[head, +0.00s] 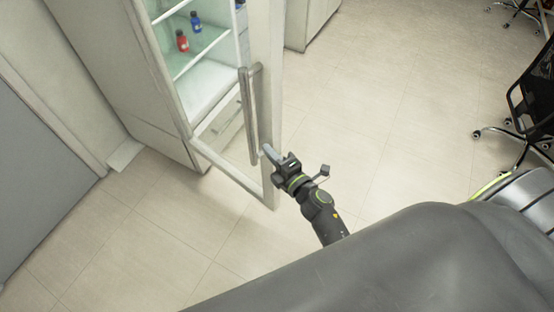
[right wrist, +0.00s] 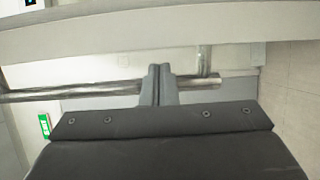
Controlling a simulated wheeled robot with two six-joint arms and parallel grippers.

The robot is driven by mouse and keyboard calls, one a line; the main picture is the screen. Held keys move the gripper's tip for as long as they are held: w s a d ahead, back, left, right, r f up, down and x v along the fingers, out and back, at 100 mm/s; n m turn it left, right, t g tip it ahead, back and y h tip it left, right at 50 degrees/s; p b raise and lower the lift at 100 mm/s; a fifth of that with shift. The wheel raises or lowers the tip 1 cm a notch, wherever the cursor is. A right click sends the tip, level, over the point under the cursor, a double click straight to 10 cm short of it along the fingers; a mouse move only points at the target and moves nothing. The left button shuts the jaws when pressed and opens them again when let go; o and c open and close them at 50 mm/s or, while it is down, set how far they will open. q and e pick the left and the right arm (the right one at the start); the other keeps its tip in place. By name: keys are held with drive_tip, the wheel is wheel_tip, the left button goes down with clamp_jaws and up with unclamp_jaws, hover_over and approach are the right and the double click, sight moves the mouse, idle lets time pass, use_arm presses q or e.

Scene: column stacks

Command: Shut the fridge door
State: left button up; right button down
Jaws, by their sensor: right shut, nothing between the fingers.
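The fridge (head: 155,75) stands at the upper left in the head view. Its glass door, with a pale frame (head: 235,178), stands partly open, its lower edge angled out from the cabinet. A vertical metal bar handle (head: 251,115) is on the door; the bar also crosses the right wrist view (right wrist: 75,92). My right gripper (head: 268,151) is at the lower end of the handle, with its fingers (right wrist: 158,72) shut and empty. I cannot tell whether the fingertips touch the handle or the door frame. My left gripper is not in view.
Red (head: 182,42) and blue (head: 196,21) bottles stand on the fridge shelves. A grey panel (head: 40,165) is at the left. A black office chair (head: 530,105) stands at the right. The tiled floor (head: 370,110) between the door and the chair is clear.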

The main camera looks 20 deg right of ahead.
sight(261, 152)
drive_tip(key=shift+x, duration=2.4)
